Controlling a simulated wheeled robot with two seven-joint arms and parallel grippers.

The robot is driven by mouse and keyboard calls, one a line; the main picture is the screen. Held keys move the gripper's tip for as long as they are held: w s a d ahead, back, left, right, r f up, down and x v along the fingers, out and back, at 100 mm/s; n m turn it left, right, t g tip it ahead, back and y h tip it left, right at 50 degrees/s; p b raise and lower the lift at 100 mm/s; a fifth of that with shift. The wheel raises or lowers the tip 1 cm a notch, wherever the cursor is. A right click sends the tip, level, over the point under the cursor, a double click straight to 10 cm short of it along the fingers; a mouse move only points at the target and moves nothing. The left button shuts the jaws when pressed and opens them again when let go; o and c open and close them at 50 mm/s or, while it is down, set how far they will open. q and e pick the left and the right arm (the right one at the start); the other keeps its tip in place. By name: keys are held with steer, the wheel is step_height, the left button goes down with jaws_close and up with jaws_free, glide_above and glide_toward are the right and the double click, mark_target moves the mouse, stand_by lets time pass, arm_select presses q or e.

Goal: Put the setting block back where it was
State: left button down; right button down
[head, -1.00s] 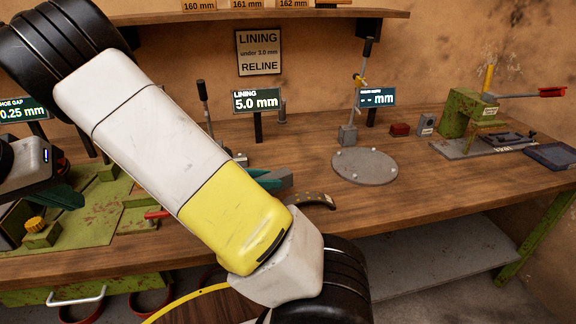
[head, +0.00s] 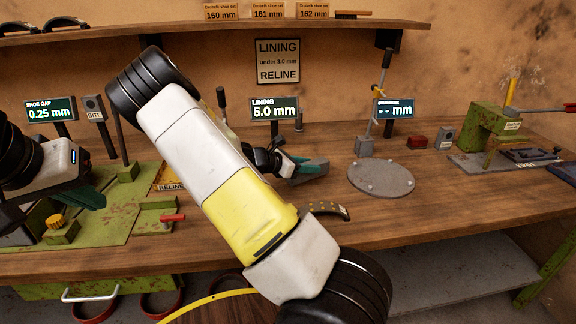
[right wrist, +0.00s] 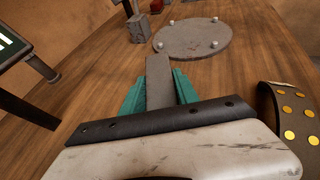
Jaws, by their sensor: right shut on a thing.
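My right gripper (head: 312,168) is over the middle of the bench, at the end of my arm that crosses the head view. In the right wrist view its teal fingers (right wrist: 160,92) are shut on a plain grey block, which I take to be the setting block (right wrist: 159,75). The block points away from the wrist, towards the round grey plate (right wrist: 193,38). In the head view the block is hard to make out between the fingers. My left gripper (head: 85,197) is at the left, over the green fixture (head: 110,215); its finger gap does not show clearly.
Bare wood lies between.

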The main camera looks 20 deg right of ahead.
steer(key=shift+s+a+f, duration=0.1)
steer(key=shift+a+f, duration=0.05)
steer(key=shift+f, duration=1.3)
steer(key=shift+f, duration=0.1)
steer(key=c, duration=0.9)
jaws_free()
